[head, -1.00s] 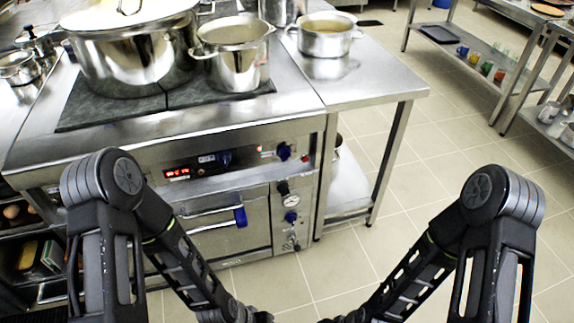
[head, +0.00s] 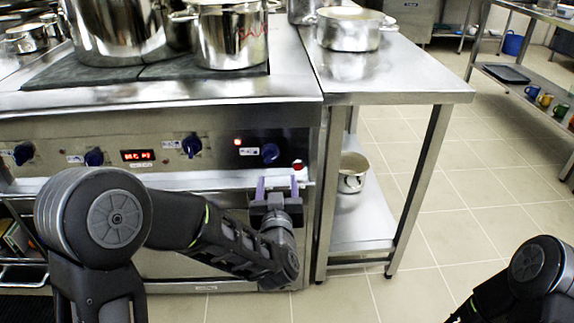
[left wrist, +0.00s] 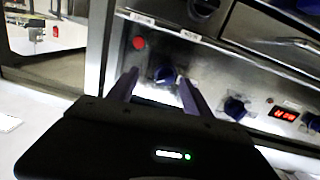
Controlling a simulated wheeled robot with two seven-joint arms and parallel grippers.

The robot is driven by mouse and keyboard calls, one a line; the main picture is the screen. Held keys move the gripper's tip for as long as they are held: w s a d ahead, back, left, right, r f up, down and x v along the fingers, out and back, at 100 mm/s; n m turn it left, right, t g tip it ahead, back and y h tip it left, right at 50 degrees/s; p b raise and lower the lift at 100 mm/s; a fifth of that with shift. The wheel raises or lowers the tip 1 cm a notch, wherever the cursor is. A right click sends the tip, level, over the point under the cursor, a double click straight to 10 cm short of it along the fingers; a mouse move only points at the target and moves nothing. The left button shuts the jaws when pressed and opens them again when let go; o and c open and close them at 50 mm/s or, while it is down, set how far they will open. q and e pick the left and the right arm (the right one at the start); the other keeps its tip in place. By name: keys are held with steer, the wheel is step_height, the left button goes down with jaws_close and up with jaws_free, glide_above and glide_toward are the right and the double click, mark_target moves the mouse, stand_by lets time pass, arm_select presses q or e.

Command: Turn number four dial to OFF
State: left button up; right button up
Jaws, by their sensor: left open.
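The stove front panel carries a row of blue dials. The rightmost dial (head: 270,153) sits just above my left gripper in the head view. My left gripper (head: 277,183) is open, its purple fingers pointing at the panel just below this dial. In the left wrist view the same dial (left wrist: 165,75) shows between and beyond the two fingertips (left wrist: 157,78). The gripper seems apart from it. The dial's number and pointer setting are too small to read. Only my right arm's elbow shows at the lower right; its gripper is out of view.
Other blue dials (head: 191,145) and a red display (head: 137,156) lie left along the panel. A red button (head: 298,165) is right of the gripper. A rail (head: 215,180) runs below the panel. Pots (head: 232,38) stand on the stove; a steel side table (head: 390,85) adjoins it.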

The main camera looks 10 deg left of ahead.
mark_target(270, 161)
arm_select(q)
steer(key=shift+s+a+r+y, duration=0.15)
steer(key=shift+a+r+y, duration=0.35)
steer(key=shift+a+r, duration=0.2)
steer(key=b+x, duration=0.1)
steer(key=x, duration=0.6)
steer(key=shift+w+a+r, duration=0.1)
steer(key=shift+w, duration=0.35)
